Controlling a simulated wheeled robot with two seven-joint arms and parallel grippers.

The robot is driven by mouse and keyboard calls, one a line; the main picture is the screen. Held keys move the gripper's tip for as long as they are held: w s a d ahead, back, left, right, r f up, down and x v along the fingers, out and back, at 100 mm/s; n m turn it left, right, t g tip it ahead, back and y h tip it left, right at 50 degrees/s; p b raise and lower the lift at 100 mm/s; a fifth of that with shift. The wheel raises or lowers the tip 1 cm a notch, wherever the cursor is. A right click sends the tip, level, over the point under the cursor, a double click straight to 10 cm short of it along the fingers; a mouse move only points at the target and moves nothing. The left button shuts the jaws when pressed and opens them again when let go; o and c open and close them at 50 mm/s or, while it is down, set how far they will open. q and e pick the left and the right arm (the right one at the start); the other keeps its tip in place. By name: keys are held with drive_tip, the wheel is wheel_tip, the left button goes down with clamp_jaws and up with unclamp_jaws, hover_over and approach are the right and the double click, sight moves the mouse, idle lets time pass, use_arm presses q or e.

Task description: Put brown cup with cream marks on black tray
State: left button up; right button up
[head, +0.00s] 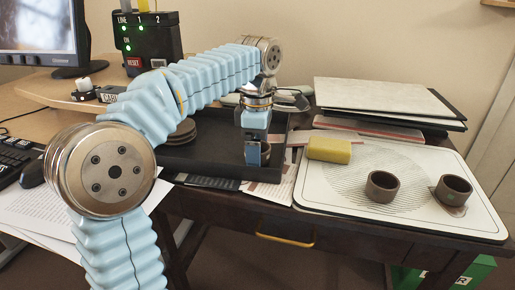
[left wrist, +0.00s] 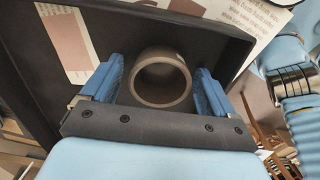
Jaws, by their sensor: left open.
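My left gripper (head: 257,158) is low over the right part of the black tray (head: 208,165). In the left wrist view its blue fingers (left wrist: 160,82) are open, one on each side of a brown cup (left wrist: 161,78). This cup stands upright inside the tray (left wrist: 22,62), with its round mouth towards the camera. In the head view this cup (head: 266,151) is mostly hidden behind the gripper. Two more dark brown cups, a left one (head: 382,187) and a right one (head: 453,190), stand on the white board. My right gripper is not in view.
A yellow sponge-like block (head: 329,150) lies on the white board (head: 330,193). Dark round discs (head: 182,132) are stacked in the tray's left part. Folders (head: 388,98) lie at the back right. A black control box (head: 149,42) and monitor (head: 40,35) stand at the back left.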

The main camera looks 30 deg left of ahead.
use_arm(q)
wheel_tip(320, 180, up, 12)
drive_tip(key=p, duration=0.4)
drive_tip(key=shift+r+p, duration=0.2)
drive_tip(key=shift+p, duration=0.15)
